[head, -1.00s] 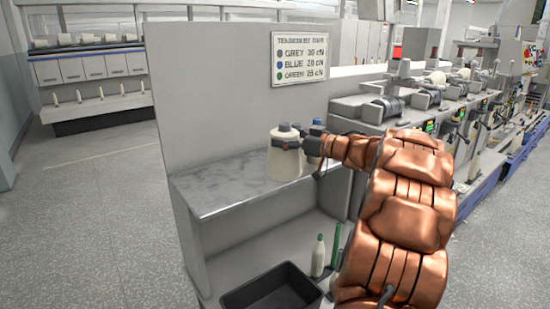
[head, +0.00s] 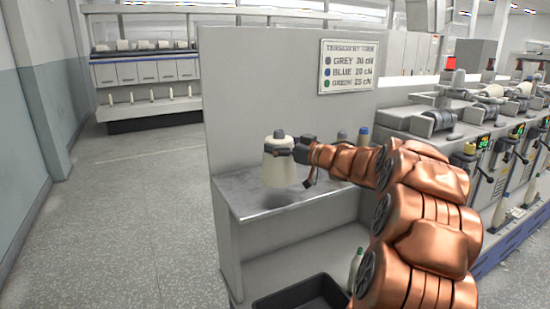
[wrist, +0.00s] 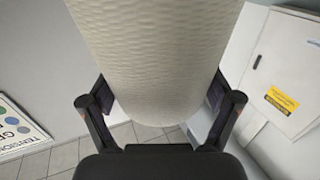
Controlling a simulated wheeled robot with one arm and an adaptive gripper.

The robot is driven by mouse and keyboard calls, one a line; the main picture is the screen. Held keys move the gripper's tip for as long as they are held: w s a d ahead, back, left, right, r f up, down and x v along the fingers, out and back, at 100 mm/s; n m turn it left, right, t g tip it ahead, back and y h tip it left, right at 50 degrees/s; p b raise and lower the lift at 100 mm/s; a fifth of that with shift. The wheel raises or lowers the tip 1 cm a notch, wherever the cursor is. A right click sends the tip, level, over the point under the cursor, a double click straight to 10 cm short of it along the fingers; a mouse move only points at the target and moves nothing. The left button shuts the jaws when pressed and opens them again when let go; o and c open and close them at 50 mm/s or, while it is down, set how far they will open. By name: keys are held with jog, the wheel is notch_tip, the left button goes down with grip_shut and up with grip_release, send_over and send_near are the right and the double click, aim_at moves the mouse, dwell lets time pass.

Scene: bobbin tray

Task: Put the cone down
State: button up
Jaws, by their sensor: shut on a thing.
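A cream yarn cone (head: 281,168) with a grey top is in the head view, above the left part of a grey metal shelf (head: 240,196). My gripper (head: 283,150) is shut around the cone's upper part and holds it roughly upright. The cone's base appears a little above the shelf, with a soft shadow below; I cannot tell the exact gap. In the wrist view the cone (wrist: 155,60) fills the upper middle between both fingers (wrist: 160,108).
A grey panel with a tension sign (head: 348,66) stands behind the shelf. Blue-topped (head: 363,136) and grey-topped (head: 341,137) items stand farther right, partly behind my arm. A black bin (head: 305,296) is below. Winding machines (head: 440,120) line the right.

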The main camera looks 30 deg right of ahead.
jog(key=shift+w+a+f, duration=0.15)
jog(key=shift+w+a, duration=0.45)
jog(key=shift+a, duration=0.05)
jog(key=shift+d+f+b, duration=0.1)
jog(key=shift+f+b, duration=0.5)
jog(key=shift+f, duration=1.05)
jog(key=o, duration=1.6)
jog(key=shift+f, duration=0.1)
jog(key=shift+c, duration=0.2)
jog(key=p+v, duration=0.1)
jog(key=v, duration=1.1)
